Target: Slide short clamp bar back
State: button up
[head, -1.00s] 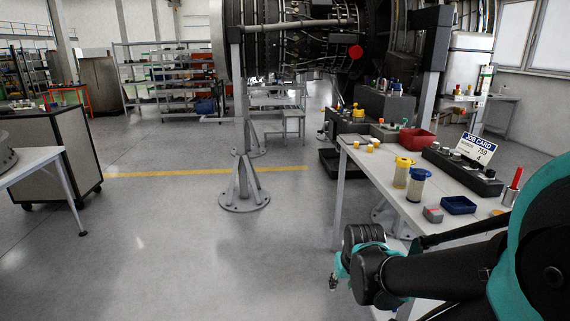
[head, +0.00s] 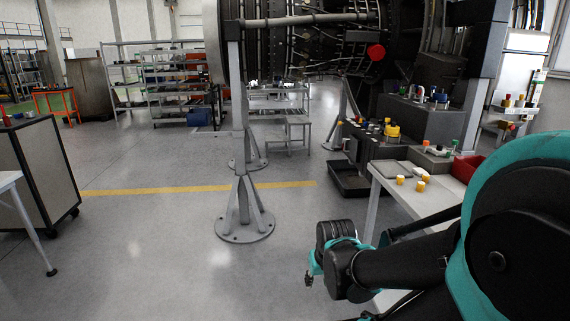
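I cannot make out a short clamp bar in the head view. A dark block-shaped fixture (head: 421,118) with small coloured parts on top stands at the right, below the engine (head: 320,45). A yellow knob-like part (head: 392,131) sits on a lower dark unit in front of it. My gripper (head: 310,277) is at the lower middle, by the teal wrist, left of the bench and well apart from the fixture. Its fingers are small and partly hidden, so its opening does not show.
A bench (head: 400,196) with small yellow-capped parts and a red bin (head: 466,167) stands at the right, partly behind my arm. A grey engine stand (head: 244,222) rises from the floor ahead.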

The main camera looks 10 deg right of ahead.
aim_at(419, 91)
jog(key=i+j+z, duration=0.15)
jog(key=i+z, duration=0.25)
jog(key=i+j+z, duration=0.25)
jog(key=i+z, duration=0.15)
jog(key=i+j+z, duration=0.8)
jog(key=j, duration=0.15)
jog(key=i+j+u, duration=0.25)
jog(key=j, duration=0.2)
jog(key=i+j+u, duration=0.3)
jog(key=j, duration=0.15)
